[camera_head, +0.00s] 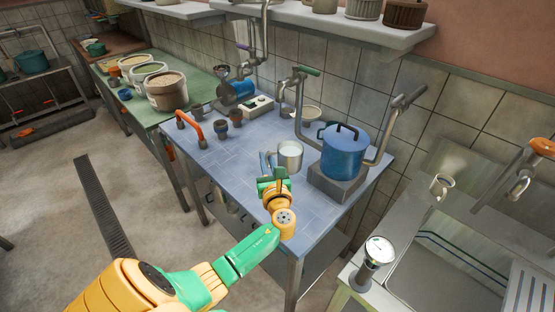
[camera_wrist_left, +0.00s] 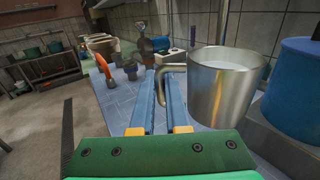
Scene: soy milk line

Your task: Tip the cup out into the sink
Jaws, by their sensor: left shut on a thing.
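A silver metal cup (camera_head: 290,160) with white liquid in it is upright at the blue table's right part. It shows large in the left wrist view (camera_wrist_left: 222,90), with its handle (camera_wrist_left: 170,72) toward my fingers. My left gripper (camera_head: 268,165) is shut on the handle; its blue fingers (camera_wrist_left: 163,95) lie on both sides of it. I cannot tell whether the cup's base touches the table. The sink (camera_head: 425,285) is at the lower right, apart from the table. My right gripper is not in view.
A blue lidded pot (camera_head: 343,155) on a grey block stands just right of the cup, with bent pipes around it. A gauge (camera_head: 378,251) and a small mug (camera_head: 441,187) stand at the sink's edges. A tap (camera_head: 519,184) overhangs the sink's right side.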

